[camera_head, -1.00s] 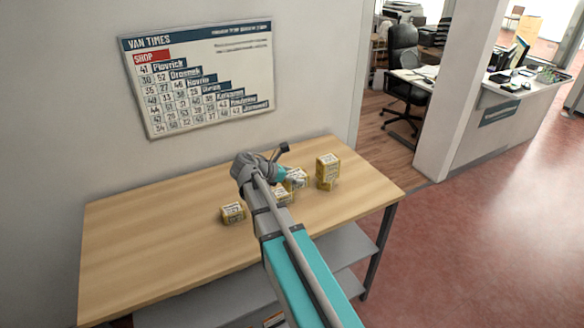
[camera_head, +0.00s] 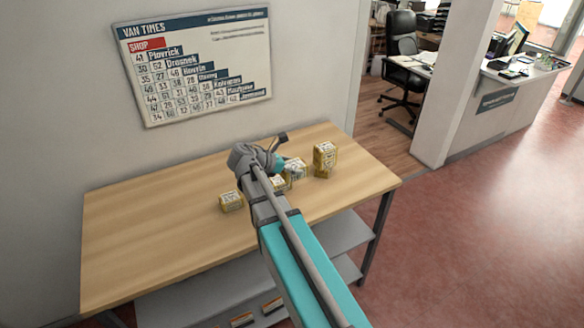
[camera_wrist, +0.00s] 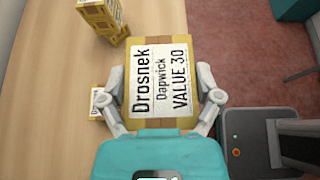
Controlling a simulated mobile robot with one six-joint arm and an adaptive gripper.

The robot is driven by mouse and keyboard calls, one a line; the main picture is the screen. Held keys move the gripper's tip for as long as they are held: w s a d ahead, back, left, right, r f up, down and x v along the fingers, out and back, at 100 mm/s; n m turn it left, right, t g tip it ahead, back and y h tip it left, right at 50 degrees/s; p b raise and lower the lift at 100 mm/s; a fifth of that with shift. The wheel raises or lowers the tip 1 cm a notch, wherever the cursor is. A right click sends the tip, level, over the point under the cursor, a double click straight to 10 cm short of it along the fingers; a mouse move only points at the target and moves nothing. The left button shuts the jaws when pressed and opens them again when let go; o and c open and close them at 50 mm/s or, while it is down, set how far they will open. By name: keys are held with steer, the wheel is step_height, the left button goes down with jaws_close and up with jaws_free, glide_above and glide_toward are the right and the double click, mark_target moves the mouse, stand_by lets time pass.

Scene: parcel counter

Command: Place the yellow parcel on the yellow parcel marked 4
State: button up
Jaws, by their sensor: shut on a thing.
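My gripper (camera_wrist: 162,98) is shut on a yellow parcel (camera_wrist: 165,52), with one finger against each side, in the wrist view. Its white label reads Drosnek, Dapwick, VALUE 30. In the head view my arm partly covers the gripper above the table, and two yellow parcels show close by it, one at its right (camera_head: 296,168) and one lower (camera_head: 278,183). I cannot tell which of these is held. A tall yellow parcel or stack (camera_head: 325,159) stands further right, also in the wrist view (camera_wrist: 104,18). No mark 4 is readable.
Another yellow parcel (camera_head: 231,201) stands left of my arm on the wooden table (camera_head: 150,225). A small label (camera_wrist: 97,101) shows beside my left finger in the wrist view. The table's left part is clear. A wall board (camera_head: 195,67) hangs behind.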

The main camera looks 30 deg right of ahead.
steer(key=shift+s+a+r, duration=0.1)
steer(key=shift+a+r, duration=0.1)
steer(key=shift+a, duration=1.1)
steer(key=w+d+f+b, duration=0.1)
steer(key=w+f+b, duration=0.1)
steer(key=w, duration=0.2)
steer(key=w+d+f+b, duration=0.1)
steer(key=w+f+b, duration=0.2)
steer(key=w, duration=0.1)
steer(key=w+d+f+b, duration=0.1)
steer(key=w+f+b, duration=0.2)
steer(key=w, duration=0.1)
steer(key=shift+f, duration=0.1)
steer(key=shift+w+f+b, duration=0.4)
steer(key=shift+f, duration=0.05)
